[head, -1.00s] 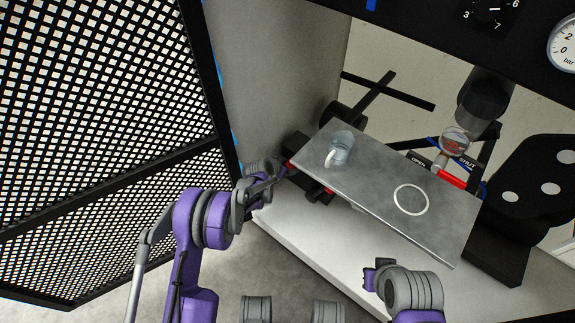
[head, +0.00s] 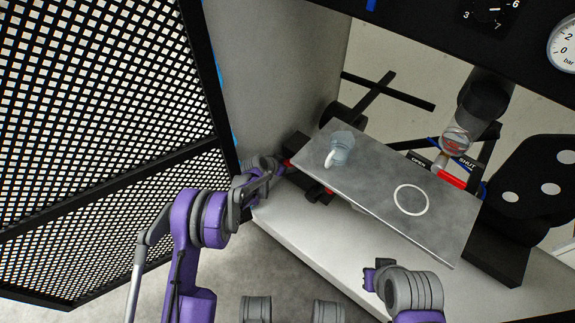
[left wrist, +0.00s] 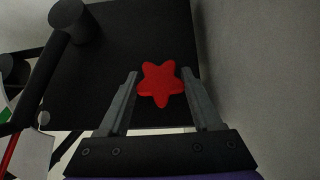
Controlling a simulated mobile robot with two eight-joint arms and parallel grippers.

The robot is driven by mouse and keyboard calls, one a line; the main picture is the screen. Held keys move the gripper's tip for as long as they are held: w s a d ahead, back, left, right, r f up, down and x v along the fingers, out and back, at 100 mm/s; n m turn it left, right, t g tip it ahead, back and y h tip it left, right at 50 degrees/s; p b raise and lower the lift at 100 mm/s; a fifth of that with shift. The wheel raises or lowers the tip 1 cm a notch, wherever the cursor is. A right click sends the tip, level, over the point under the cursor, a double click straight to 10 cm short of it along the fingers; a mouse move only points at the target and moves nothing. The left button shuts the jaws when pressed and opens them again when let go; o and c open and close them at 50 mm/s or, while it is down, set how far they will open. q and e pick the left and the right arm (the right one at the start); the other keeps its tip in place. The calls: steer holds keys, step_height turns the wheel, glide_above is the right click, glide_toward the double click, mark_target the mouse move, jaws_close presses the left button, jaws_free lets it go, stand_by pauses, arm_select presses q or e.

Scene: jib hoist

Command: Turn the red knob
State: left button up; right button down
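The red knob (left wrist: 160,84) is star-shaped and stands on a black plate or box face in the left wrist view. In the head view my left gripper (head: 276,168) is at the black block. My right gripper (head: 372,277) is low centre, its fingers unclear.
A grey tray (head: 450,225) with a white ring mark holds a clear cup (head: 341,148) with a white handle. Behind it are a red lever (head: 453,177) with OPEN and SHUT labels and a black pipe (head: 484,98). A mesh panel (head: 90,120) stands at left.

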mark_target(287, 162)
arm_select(q)
steer(key=o, duration=0.4)
steer(key=shift+c, duration=0.2)
step_height(287, 162, up, 10)
steer(key=p, duration=0.2)
steer(key=shift+p, duration=0.4)
